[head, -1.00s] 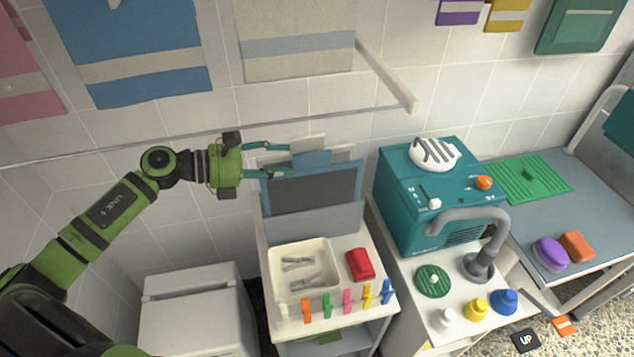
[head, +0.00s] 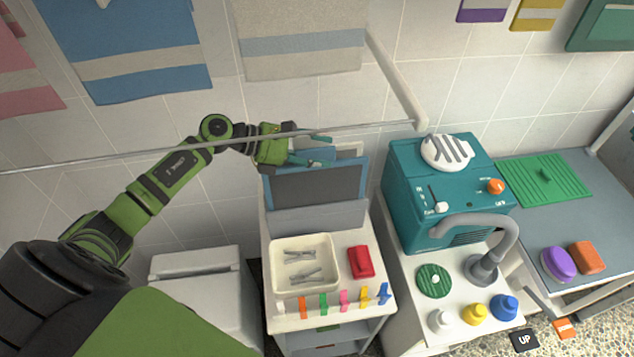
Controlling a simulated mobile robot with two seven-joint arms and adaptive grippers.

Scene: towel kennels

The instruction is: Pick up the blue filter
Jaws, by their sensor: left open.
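The blue filter (head: 316,184) is a blue-framed panel with a dark mesh, standing upright in a grey holder at the back of the white cart. A blue tab shows at its top edge. My left gripper (head: 322,151) is at that top edge, coming from the left. Its two fingers are open, one on the near side of the tab and one on the far side. I cannot tell whether they touch it. Pale panels stand just behind, partly hidden. My right gripper is not in view.
A thin rail (head: 120,157) crosses in front of my left arm. The cart holds a cream tray (head: 304,287) with metal clips, a red block (head: 361,262) and a row of coloured pegs. A teal machine (head: 442,185) stands close on the right.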

